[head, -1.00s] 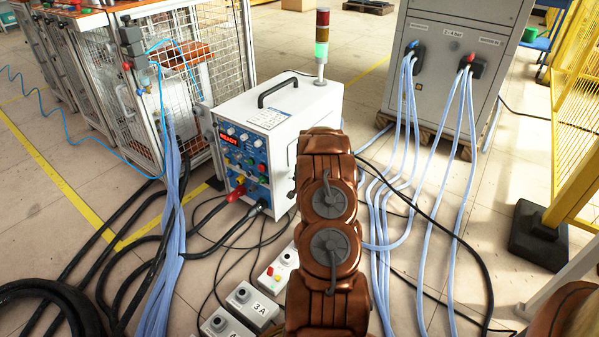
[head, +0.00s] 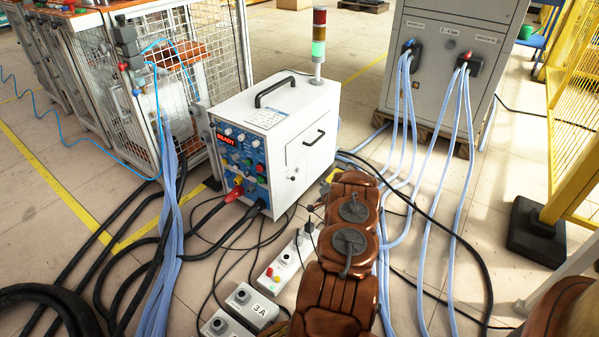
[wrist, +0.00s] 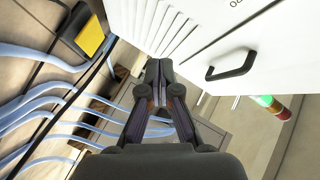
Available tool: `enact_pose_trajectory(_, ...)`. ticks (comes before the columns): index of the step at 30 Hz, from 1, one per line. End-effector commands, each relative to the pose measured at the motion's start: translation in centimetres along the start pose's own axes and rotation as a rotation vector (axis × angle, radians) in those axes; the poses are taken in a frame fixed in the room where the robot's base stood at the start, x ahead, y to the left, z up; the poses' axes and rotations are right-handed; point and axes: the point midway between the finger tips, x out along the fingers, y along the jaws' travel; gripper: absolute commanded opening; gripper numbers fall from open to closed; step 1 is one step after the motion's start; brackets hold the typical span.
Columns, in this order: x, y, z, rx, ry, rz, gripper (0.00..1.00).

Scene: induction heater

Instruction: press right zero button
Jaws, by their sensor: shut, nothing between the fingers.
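The white heater unit (head: 285,140) stands on the floor in the middle of the head view. Its blue front panel (head: 240,155) carries a red display, knobs and coloured buttons. No zero mark is legible, so I cannot tell which button is the right zero. In the wrist view my gripper (wrist: 158,70) is shut and empty, beside the unit's white vented side (wrist: 190,38). The buttons are not visible there.
Black cables (head: 150,245) and pale blue hoses (head: 171,240) run across the floor. A grey cabinet (head: 448,65) with plugged hoses stands behind right. A signal lamp (head: 319,40) glows green on the unit. A yellow fence (head: 575,110) stands at right, a mesh cage (head: 205,60) at left.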

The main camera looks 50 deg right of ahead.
Motion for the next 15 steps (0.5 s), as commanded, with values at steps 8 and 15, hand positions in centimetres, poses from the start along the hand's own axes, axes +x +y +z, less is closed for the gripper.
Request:
enact_pose_trajectory(8, 0.9, -0.6, 0.6, -0.002, 0.000, -0.001, 0.00)
enact_pose_trajectory(15, 2.9, -1.9, 1.9, -0.003, 0.002, 0.000, 0.00)
